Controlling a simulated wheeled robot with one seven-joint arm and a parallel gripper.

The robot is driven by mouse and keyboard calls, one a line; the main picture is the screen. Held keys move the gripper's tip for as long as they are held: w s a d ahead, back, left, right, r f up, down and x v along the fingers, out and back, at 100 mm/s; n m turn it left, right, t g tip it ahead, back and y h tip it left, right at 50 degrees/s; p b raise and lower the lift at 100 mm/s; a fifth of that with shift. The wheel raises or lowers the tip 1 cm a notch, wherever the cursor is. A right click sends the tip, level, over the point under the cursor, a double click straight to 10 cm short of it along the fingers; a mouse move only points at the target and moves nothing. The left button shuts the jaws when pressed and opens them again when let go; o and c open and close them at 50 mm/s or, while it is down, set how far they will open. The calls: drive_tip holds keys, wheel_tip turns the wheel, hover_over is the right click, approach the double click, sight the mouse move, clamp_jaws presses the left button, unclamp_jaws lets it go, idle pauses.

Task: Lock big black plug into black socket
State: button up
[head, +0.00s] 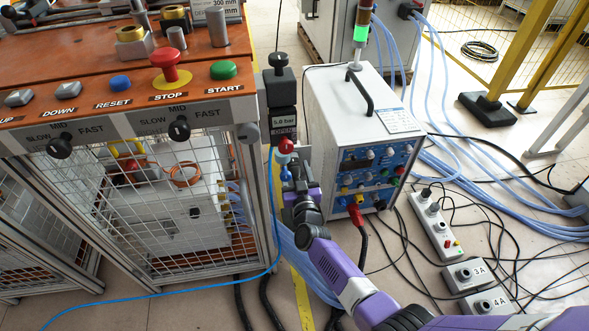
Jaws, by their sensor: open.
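My gripper (292,172) is at the end of the purple arm, just below the red and blue air fitting (286,147) between the orange-topped bench and the white power unit. It is open, though its fingers are small and partly hidden by the wrist. I cannot tell whether they touch the fitting. No big black plug can be picked out for certain. A small dark connector (380,204) shows low on the blue front of the white unit, right of a red plug (355,214). I cannot tell whether it is the black plug or socket.
The white unit (330,110) stands right of the bench (110,60) with its buttons. A power strip (436,226) with black plugs and boxes marked 3A (464,273) and 4A (487,302) lie on the floor among loose cables. A yellow post (508,50) stands behind.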

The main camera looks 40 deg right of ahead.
sight(297, 180)
clamp_jaws()
drive_tip(key=shift+s+a, duration=0.1)
drive_tip(key=shift+p+v, duration=1.45)
drive_tip(key=shift+v, duration=1.1)
drive_tip(key=shift+s+a, duration=0.2)
drive_tip(key=shift+s, duration=0.05)
drive_tip(key=shift+s+a, duration=0.1)
drive_tip(key=p+v, duration=0.1)
drive_tip(key=v, duration=0.3)
drive_tip(key=shift+b+x, duration=1.7)
drive_tip(key=shift+x, duration=1.25)
drive_tip(key=shift+b+x, duration=0.65)
drive_tip(key=shift+x, duration=0.95)
